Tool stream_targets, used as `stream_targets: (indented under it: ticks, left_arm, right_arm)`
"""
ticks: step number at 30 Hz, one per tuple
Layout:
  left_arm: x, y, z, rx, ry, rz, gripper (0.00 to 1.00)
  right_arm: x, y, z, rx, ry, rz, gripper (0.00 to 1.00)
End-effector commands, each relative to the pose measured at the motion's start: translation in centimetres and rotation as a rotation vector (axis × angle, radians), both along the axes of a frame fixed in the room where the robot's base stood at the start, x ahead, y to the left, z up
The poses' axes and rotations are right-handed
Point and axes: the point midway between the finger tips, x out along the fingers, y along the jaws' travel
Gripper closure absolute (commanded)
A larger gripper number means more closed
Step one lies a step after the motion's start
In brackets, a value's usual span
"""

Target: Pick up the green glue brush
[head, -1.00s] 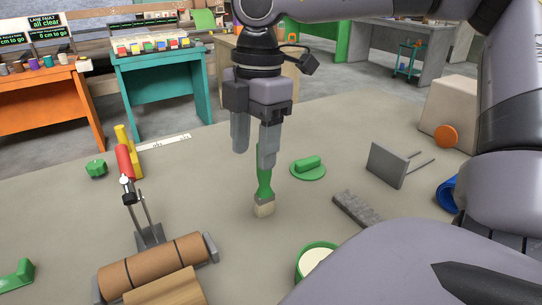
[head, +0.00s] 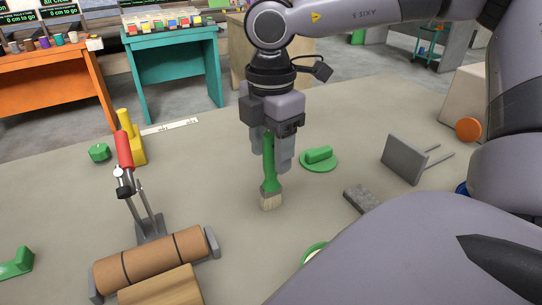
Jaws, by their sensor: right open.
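The green glue brush (head: 270,177) stands upright, bristles down, near the middle of the grey table (head: 225,235). Its bristles are pale and its handle is green. My right gripper (head: 270,165) points down over it, its fingers open around or just beside the upper handle. Whether the fingers touch the handle cannot be told. The top of the handle is partly hidden by the gripper. My left gripper is not in view.
A green round-based tool (head: 319,159) lies just right of the brush, with a grey plate with two rods (head: 404,159) beyond it. A red-handled clamp (head: 125,150) and brown roller (head: 150,258) stand left. Bare table lies between roller and brush.

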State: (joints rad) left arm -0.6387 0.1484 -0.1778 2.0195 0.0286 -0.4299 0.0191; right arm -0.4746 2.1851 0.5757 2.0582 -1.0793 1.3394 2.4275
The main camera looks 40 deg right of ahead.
Motion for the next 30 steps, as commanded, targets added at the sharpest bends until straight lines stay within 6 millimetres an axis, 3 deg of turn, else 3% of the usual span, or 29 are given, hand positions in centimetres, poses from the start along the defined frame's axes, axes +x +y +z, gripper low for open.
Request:
stream_targets:
  ticks: [3,11,16,17,30]
  left_arm:
    - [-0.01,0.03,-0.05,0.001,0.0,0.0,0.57]
    - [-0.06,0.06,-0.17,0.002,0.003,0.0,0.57]
    - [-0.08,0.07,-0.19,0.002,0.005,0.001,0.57]
    - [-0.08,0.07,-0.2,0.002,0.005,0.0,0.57]
    - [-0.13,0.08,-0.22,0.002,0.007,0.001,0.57]
  right_arm:
    - [-0.06,0.03,-0.98,0.001,0.001,0.002,0.45]
    - [-0.04,0.04,-1.17,0.002,-0.001,0.001,0.45]
    - [-0.04,0.04,-1.15,0.002,0.0,0.001,0.97]
    - [-0.04,0.04,-1.15,0.002,0.0,0.001,1.0]
    - [0.02,0.01,-0.44,0.0,-0.003,0.001,1.0]
